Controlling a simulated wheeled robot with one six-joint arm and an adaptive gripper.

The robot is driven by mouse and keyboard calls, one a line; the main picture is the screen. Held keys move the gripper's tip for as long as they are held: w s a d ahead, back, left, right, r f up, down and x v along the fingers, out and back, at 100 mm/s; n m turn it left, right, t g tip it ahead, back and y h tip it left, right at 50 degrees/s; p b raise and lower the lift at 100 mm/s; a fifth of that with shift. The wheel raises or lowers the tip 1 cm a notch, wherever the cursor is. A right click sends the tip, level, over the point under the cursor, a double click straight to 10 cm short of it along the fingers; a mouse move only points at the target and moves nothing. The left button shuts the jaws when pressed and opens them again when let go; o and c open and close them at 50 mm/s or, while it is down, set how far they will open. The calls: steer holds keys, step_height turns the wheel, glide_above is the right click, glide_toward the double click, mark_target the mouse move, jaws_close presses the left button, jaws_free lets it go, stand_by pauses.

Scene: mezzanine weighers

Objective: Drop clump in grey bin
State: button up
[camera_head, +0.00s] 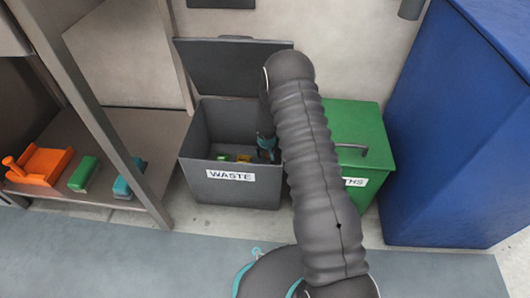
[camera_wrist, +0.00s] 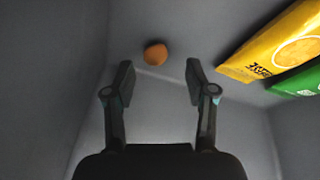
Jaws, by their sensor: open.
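The grey bin (camera_head: 232,190), labelled WASTE, stands on the floor with its lid (camera_head: 225,66) raised against the wall. My arm reaches over the bin, and my gripper (camera_head: 267,150) points down inside it, partly hidden by the arm. In the wrist view my gripper (camera_wrist: 160,82) is open, with its two fingers apart and nothing between them. A small round orange-brown clump (camera_wrist: 156,54) lies in the bin beyond the fingertips, apart from them. The clump cannot be made out in the head view.
A yellow packet (camera_wrist: 270,50) and a green packet (camera_wrist: 298,82) lie in the bin at right. A green lidded bin (camera_head: 352,122) stands right of the grey one, beside a blue cabinet (camera_head: 440,130). A shelf at left holds an orange dustpan-like item (camera_head: 40,165) and brushes (camera_head: 84,174).

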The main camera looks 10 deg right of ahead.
steer(key=d+p+v, duration=0.1)
steer(key=p+v, duration=0.1)
steer(key=v, duration=1)
steer(key=shift+a+r, duration=0.3)
steer(key=shift+a, duration=0.15)
steer(key=shift+s, duration=0.15)
